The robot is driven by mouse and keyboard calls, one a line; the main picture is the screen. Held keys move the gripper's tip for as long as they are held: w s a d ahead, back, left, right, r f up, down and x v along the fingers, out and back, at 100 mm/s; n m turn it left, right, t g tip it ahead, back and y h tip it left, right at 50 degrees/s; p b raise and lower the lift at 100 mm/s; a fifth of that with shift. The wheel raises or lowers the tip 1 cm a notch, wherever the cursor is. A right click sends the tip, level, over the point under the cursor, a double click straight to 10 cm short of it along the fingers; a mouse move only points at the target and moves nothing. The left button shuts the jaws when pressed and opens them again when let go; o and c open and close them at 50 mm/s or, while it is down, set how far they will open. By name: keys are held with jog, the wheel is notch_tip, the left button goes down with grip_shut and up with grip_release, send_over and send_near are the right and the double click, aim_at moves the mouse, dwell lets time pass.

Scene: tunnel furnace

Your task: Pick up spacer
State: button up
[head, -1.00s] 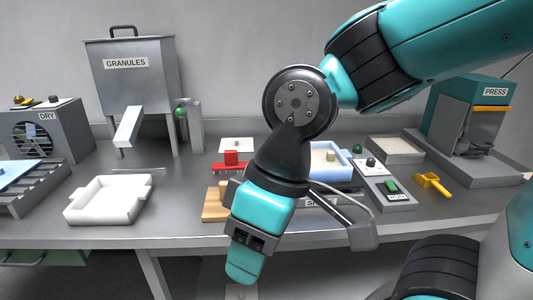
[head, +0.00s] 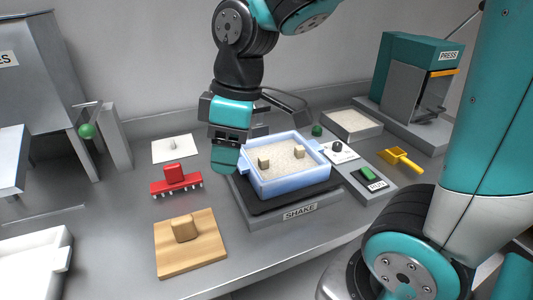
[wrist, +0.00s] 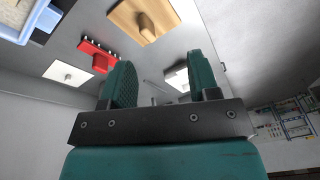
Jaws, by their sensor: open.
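No label in view marks the spacer. Two small beige blocks, left (head: 264,162) and right (head: 299,152), stand on the pale granules in the blue tray (head: 290,187). The tray sits on the SHAKE unit (head: 300,211). My gripper (head: 226,158) hangs by the tray's left side in the head view; whether it touches the tray cannot be told. In the wrist view my gripper (wrist: 162,82) is open, with nothing between its two teal fingers. The tray's corner (wrist: 42,22) shows at that view's upper left.
A wooden board (head: 200,258) with a block handle, a red toothed tool (head: 176,182) and a white plate (head: 167,149) lie left of the shaker. A yellow scoop (head: 401,160), a granule bin (head: 352,126) and the press (head: 415,90) are at right.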

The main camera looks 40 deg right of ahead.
jog(key=w+d+r+n+h+p, duration=0.1)
jog(key=w+d+r+n+h, duration=0.1)
jog(key=w+d, duration=0.6)
jog(key=n+p, duration=0.1)
jog(key=n, duration=0.2)
send_over(262, 158)
jog(key=shift+g+h, duration=0.3)
jog(key=f+p, duration=0.1)
jog(key=f, duration=0.5)
jog(key=f+p, duration=0.1)
jog(key=f, duration=0.5)
jog(key=shift+w+d+f, duration=0.15)
jog(key=shift+d+f, duration=0.05)
jog(key=shift+a+f+p, duration=0.15)
jog(key=shift+f+p, duration=0.25)
jog(key=shift+f, duration=1)
jog(key=shift+a+f+p, duration=0.1)
jog(key=shift+f+p, duration=0.25)
jog(key=shift+f, duration=1.05)
jog(key=c, duration=1)
